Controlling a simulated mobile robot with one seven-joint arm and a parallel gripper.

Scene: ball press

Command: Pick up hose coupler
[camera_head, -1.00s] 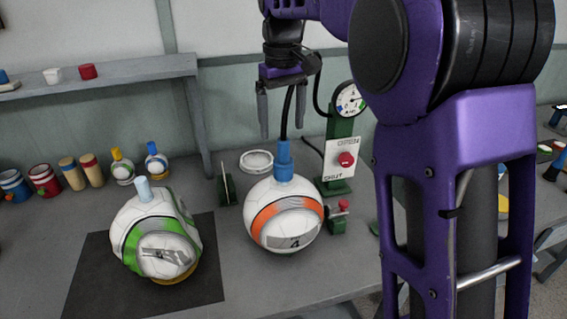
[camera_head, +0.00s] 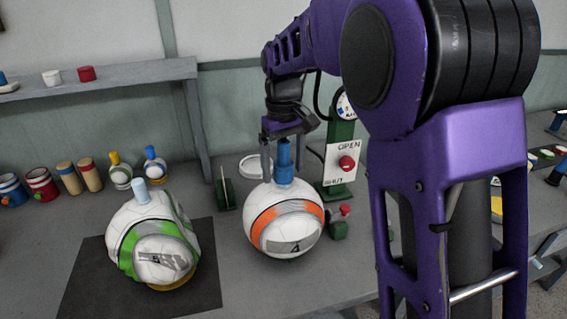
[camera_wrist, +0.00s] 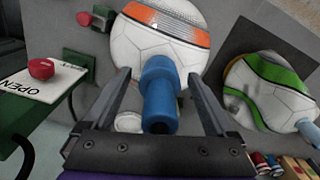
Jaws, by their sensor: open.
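The blue hose coupler (camera_head: 284,168) stands upright on top of the white ball with the orange band (camera_head: 285,235). It also shows in the wrist view (camera_wrist: 160,95), where its near end has a round opening. My gripper (camera_head: 283,172) is above the ball and points down. Its two fingers are open, one on each side of the coupler, with a gap visible on both sides in the wrist view (camera_wrist: 158,76). In the head view the gripper body hides the space above the coupler.
A panel (camera_head: 342,163) marked OPEN and SHUT with a red button stands right of the ball, near a gauge post. A small red-knobbed green block (camera_head: 338,228) sits beside the ball. A green-banded ball (camera_head: 153,240) rests on the left on a dark mat (camera_head: 90,285).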

